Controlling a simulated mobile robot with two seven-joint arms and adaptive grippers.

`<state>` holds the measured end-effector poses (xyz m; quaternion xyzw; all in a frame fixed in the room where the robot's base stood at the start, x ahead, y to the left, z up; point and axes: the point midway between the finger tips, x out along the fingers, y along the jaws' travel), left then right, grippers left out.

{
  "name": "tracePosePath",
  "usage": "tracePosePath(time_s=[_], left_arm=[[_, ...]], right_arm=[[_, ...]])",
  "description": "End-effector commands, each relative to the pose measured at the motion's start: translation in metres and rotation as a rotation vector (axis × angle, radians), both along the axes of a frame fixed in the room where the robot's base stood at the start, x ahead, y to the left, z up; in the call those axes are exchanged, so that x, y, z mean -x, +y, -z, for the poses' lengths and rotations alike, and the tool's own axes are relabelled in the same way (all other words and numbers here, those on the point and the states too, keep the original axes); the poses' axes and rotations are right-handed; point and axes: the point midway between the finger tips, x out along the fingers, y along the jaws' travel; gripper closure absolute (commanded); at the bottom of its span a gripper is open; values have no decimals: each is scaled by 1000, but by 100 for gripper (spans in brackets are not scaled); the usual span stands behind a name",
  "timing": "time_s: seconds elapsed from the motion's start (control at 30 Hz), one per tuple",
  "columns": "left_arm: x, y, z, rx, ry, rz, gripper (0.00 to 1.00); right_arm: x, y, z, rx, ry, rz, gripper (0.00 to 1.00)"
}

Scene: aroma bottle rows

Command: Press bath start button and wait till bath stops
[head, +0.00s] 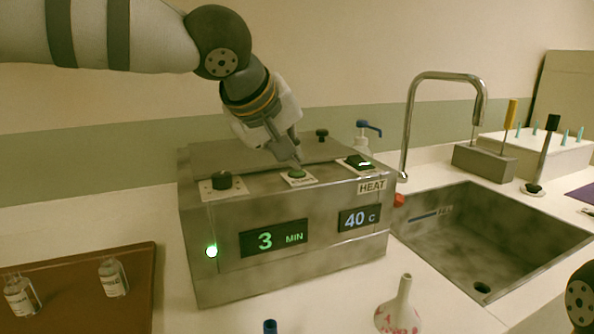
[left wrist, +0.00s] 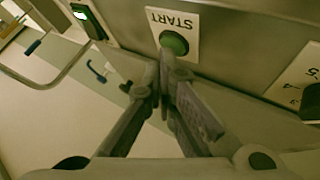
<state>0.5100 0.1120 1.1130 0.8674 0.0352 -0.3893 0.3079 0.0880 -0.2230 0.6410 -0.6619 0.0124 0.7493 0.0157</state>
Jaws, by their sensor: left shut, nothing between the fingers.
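The bath is a steel box (head: 225,280) on the counter. Its display (head: 273,239) reads 3 MIN and a second display (head: 359,218) reads 40 C. The green start button (head: 297,174) is on top; in the left wrist view the button (left wrist: 174,42) sits under the word START. My left gripper (head: 297,164) is shut and empty, pointing down with its fingertips at the button. In the left wrist view the fingertips (left wrist: 167,62) overlap the button's edge; I cannot tell whether they press it. My right gripper is not in view.
A knob (head: 222,181) and a lit HEAT switch (head: 360,162) flank the button. A sink (head: 480,240) with a tall faucet (head: 410,120) is at right. A brown tray (head: 130,300) with bottles lies at left.

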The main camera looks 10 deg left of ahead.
Motion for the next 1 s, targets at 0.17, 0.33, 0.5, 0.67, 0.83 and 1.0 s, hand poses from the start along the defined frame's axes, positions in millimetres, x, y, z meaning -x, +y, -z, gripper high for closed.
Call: tracePosePath(time_s=[0.17, 0.33, 0.5, 0.67, 0.83, 1.0], left_arm=[[0, 0, -10, 1, -1, -1, 100], [0, 0, -13, 0, 0, 0, 100], [0, 0, -14, 0, 0, 0, 100], [-1, 0, -28, 1, -3, -1, 100], [0, 0, -45, 1, -2, -2, 100], [0, 0, -60, 1, -2, -1, 100]], right_arm=[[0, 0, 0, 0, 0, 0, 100], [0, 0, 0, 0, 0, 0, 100], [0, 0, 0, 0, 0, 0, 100], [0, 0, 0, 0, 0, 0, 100], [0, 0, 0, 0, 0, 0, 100], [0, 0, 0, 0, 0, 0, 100]])
